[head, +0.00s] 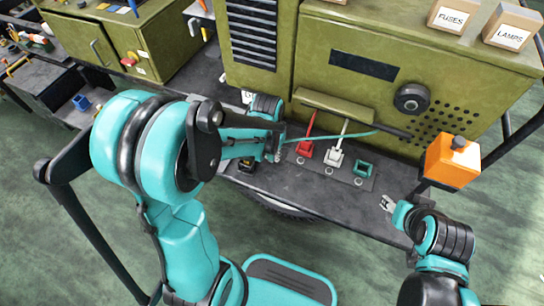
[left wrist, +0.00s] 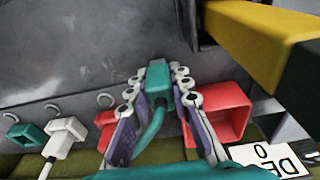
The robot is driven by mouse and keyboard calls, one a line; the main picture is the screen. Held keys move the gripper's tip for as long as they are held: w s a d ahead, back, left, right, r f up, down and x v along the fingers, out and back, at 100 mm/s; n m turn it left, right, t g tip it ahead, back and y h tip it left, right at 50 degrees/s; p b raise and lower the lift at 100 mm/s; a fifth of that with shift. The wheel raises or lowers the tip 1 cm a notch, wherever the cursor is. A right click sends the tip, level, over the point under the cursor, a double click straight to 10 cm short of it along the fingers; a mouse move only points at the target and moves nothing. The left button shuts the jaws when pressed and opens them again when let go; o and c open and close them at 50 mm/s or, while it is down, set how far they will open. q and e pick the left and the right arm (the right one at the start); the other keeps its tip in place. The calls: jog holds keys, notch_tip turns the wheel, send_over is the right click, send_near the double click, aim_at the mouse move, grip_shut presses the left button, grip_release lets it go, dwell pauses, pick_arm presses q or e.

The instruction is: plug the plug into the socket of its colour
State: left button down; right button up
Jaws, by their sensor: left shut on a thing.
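My left gripper (head: 277,146) is shut on a teal plug, which shows between its fingers in the left wrist view (left wrist: 158,78). A teal cable (head: 335,135) runs from it to the right. The teal socket (head: 363,168) is at the right end of the socket row, open and empty; it also shows in the left wrist view (left wrist: 27,134). The held plug is apart from it, left of the row in the head view. The white socket (head: 333,158) has a white plug and cable in it. The red socket (head: 303,149) has a red cable. My right gripper (head: 387,203) is open and empty at right.
A larger red open box (left wrist: 218,108) is beside the fingers in the left wrist view, near a lettered sign (left wrist: 270,160) and a yellow bar (left wrist: 265,40). An orange box (head: 452,160) stands right of the sockets. The green cabinet (head: 345,100) rises behind.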

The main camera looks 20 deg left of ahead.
pick_arm(q)
jog(key=shift+f, duration=0.15)
jog(key=shift+f, duration=0.1)
jog(key=c, duration=1.4)
grip_release()
jog(key=shift+f, duration=0.1)
jog(key=shift+o, duration=0.2)
